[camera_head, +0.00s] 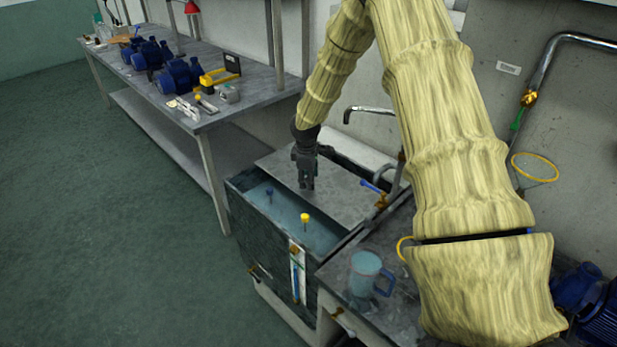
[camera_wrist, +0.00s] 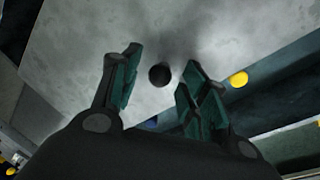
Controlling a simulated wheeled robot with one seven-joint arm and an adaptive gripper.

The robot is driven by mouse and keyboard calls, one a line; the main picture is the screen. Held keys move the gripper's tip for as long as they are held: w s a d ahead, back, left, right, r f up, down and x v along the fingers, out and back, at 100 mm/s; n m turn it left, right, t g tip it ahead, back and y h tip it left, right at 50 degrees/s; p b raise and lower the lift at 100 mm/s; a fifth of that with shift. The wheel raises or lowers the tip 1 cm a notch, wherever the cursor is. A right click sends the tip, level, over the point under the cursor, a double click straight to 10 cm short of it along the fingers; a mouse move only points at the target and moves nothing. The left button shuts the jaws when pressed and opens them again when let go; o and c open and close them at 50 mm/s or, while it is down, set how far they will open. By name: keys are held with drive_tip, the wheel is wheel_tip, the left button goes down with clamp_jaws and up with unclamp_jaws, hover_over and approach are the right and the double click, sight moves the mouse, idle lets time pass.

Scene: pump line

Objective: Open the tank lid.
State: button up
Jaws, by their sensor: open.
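The tank (camera_head: 262,238) is a dark open-topped box, with bluish water showing at its left and front part. The lid (camera_head: 347,197) is a flat grey plate over the tank's back and right part; it also fills much of the wrist view (camera_wrist: 90,40). A round black knob (camera_wrist: 159,75) on the lid shows in the wrist view between the fingers. My gripper (camera_head: 306,184) points down over the lid with its fingers open on either side of the knob. I cannot tell whether either finger touches it. The gripper hides the knob in the head view.
A jug (camera_head: 364,274) stands on the front counter. A bench (camera_head: 240,100) with blue pumps is at the left.

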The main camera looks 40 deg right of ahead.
sight(318, 179)
clamp_jaws()
drive_tip(key=shift+w+d+p, duration=0.2)
drive_tip(key=shift+d+p, duration=0.1)
drive_tip(key=shift+d, duration=0.85)
drive_tip(key=shift+w+d+p, duration=0.2)
drive_tip(key=shift+d+p, duration=0.05)
drive_tip(key=shift+d, duration=0.9)
unclamp_jaws()
drive_tip(key=shift+a+r, duration=0.1)
wheel_tip(318, 179, up, 12)
drive_tip(key=s+a, duration=0.1)
drive_tip(key=shift+s+a+f, duration=0.2)
drive_tip(key=shift+s+a, duration=0.1)
